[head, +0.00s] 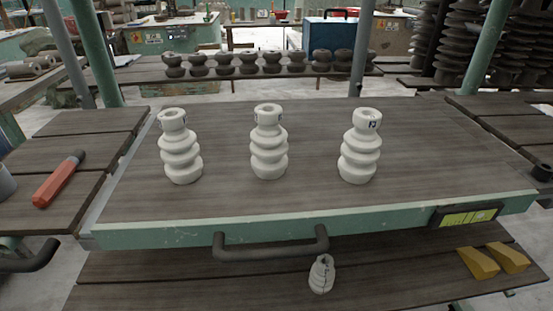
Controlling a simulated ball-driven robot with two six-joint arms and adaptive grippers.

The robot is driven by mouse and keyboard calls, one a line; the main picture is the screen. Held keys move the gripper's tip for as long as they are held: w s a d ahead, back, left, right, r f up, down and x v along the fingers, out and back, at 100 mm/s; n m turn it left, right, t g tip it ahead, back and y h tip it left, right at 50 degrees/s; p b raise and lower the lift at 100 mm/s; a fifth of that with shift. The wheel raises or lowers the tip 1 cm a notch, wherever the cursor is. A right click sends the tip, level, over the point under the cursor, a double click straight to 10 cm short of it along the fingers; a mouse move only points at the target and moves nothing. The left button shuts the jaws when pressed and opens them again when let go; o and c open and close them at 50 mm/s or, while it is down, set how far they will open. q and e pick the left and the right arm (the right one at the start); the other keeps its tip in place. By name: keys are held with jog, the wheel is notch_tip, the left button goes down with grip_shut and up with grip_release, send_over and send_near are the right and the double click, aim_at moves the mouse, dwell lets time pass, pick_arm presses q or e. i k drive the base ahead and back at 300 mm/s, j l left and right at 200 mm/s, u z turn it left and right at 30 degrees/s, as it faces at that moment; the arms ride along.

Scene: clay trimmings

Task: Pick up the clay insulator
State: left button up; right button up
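Three white ribbed clay insulators stand upright in a row on the wooden table top (220,205) in the head view: a left one (180,157), a middle one (268,153) and a right one (359,157). Each has a hole in its top and a small dark mark near the rim. A smaller white ribbed piece (321,275) with dark lines sits on the lower shelf, below the table's front edge. Neither of my grippers shows in this view.
A dark handle (270,243) juts from the green front edge. A red-handled tool (58,181) lies on the left side table. Yellow wedges (479,263) lie on the lower shelf at right. Dark insulators (247,64) line a bench behind. The table top around the insulators is clear.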

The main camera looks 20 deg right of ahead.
aim_at(321, 279)
jog(key=z, duration=1)
jog(key=i+j, duration=0.05)
jog(key=j, duration=0.05)
